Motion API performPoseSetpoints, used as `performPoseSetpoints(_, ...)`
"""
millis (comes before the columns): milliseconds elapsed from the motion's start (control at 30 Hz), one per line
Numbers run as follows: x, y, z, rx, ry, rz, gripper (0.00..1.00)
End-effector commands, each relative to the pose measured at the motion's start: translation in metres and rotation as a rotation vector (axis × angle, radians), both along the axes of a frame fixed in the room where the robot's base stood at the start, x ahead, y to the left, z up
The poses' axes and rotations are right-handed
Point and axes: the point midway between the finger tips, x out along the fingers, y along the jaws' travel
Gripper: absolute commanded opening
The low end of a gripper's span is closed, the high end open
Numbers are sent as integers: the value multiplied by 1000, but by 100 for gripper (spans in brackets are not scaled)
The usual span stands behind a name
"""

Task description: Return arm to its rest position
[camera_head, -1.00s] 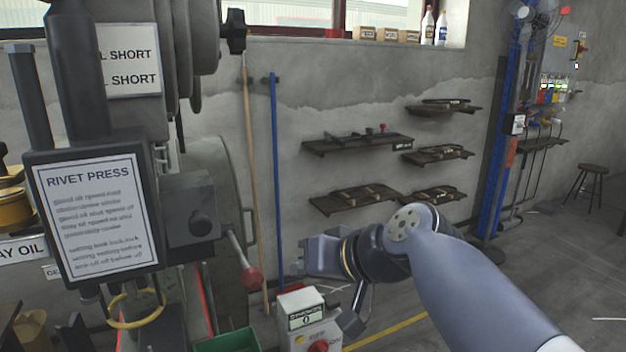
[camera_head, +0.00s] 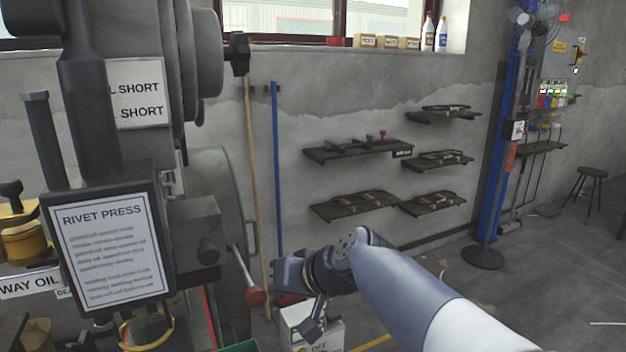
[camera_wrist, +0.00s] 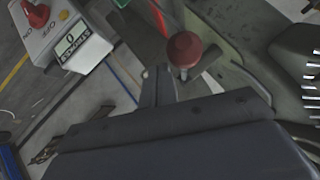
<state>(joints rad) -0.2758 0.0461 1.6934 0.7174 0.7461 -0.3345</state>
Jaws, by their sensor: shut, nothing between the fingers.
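My grey-blue arm reaches in from the lower right in the head view. My gripper (camera_head: 314,318) is at the lower middle, in front of a white control box (camera_head: 300,325) and just right of the press lever's red knob (camera_head: 256,296). Its fingers show small and dark there. In the wrist view my gripper (camera_wrist: 158,85) is shut and empty, its narrow fingers together. The red knob (camera_wrist: 184,50) shows just beyond the fingertips; I cannot tell whether they touch.
The rivet press with its sign (camera_head: 107,254) fills the left. Wall shelves (camera_head: 358,150) with tools hang behind. A blue pole (camera_head: 277,180) leans on the wall. A stool (camera_head: 587,185) stands far right. The wrist view shows the box's counter (camera_wrist: 77,42). Floor at right is mostly open.

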Motion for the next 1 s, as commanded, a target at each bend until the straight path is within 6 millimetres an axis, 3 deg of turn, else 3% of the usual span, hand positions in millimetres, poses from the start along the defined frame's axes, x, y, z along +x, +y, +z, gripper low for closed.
performPoseSetpoints(1000,3,5,26,-91,195,5,0)
